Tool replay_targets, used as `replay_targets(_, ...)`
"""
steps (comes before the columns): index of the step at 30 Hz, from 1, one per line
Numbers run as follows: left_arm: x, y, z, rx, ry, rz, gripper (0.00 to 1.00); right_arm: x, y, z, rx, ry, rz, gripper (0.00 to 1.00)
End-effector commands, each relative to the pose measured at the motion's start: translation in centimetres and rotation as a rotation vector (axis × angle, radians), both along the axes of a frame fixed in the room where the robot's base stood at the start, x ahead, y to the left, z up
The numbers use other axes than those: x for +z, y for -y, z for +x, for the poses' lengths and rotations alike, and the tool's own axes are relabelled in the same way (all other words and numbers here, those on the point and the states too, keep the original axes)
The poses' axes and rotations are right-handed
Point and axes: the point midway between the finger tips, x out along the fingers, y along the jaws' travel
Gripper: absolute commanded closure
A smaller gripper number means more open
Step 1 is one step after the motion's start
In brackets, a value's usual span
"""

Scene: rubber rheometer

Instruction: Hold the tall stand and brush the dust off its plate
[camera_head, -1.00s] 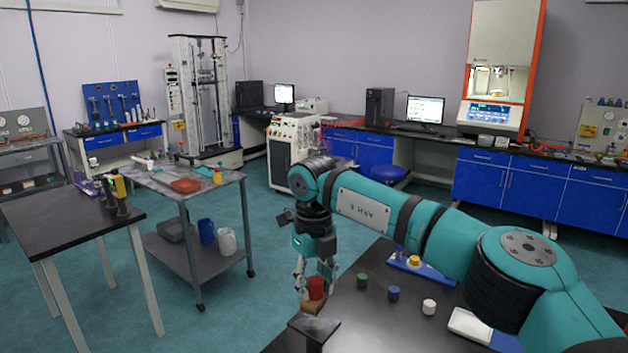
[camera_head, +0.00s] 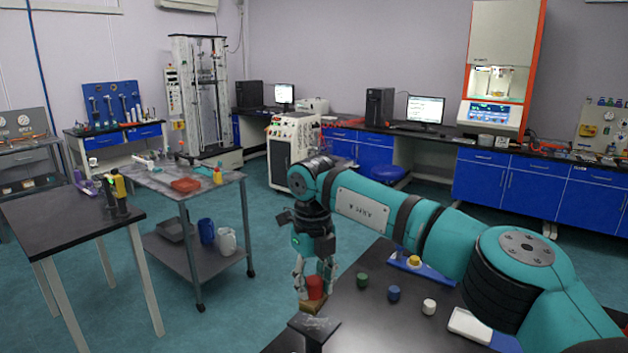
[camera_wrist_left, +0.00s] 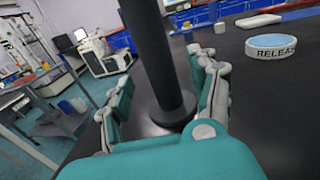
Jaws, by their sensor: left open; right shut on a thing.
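The tall stand shows in the left wrist view as a dark upright post (camera_wrist_left: 154,60) on a round dark base. My left gripper (camera_wrist_left: 165,85) is open, with its fingers on either side of the post. In the head view the stand's dark square plate (camera_head: 318,325) shows near the bottom edge, with pale specks on top. My right gripper (camera_head: 314,276) is shut on a brush with a red handle (camera_head: 315,287) and a brown block (camera_head: 312,305). The brush is just above the plate's far edge; I cannot tell whether they touch. My left gripper is not visible in the head view.
On the dark table (camera_head: 375,330) stand green (camera_head: 362,280), blue (camera_head: 393,293) and white (camera_head: 429,307) small pieces, and a white tray (camera_head: 468,325). A blue-white ring marked "RELEASE" (camera_wrist_left: 270,47) lies right of the post.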

Motion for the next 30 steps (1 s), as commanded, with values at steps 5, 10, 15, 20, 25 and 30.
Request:
replay_targets(5,0.0,1.0,2.0,0.001,0.001,0.0,0.39,-0.4,0.0,0.0,0.0,0.0,0.0,0.94)
replay_targets(10,0.0,1.5,3.1,0.0,0.0,0.0,0.39,-0.6,0.0,0.0,0.0,0.0,0.0,0.94)
replay_targets(15,0.0,1.7,3.3,0.0,-0.001,0.0,0.39,-0.6,0.0,0.0,0.0,0.0,0.0,0.94)
replay_targets(20,0.0,1.7,3.3,0.0,-0.001,0.0,0.39,-0.6,0.0,0.0,0.0,0.0,0.0,0.94)
replay_targets(25,0.0,1.7,3.3,0.0,-0.001,0.0,0.56,-0.6,0.0,0.0,0.0,0.0,0.0,0.94)
replay_targets(30,0.0,1.7,3.3,0.0,-0.001,0.0,0.78,-0.6,0.0,0.0,0.0,0.0,0.0,0.94)
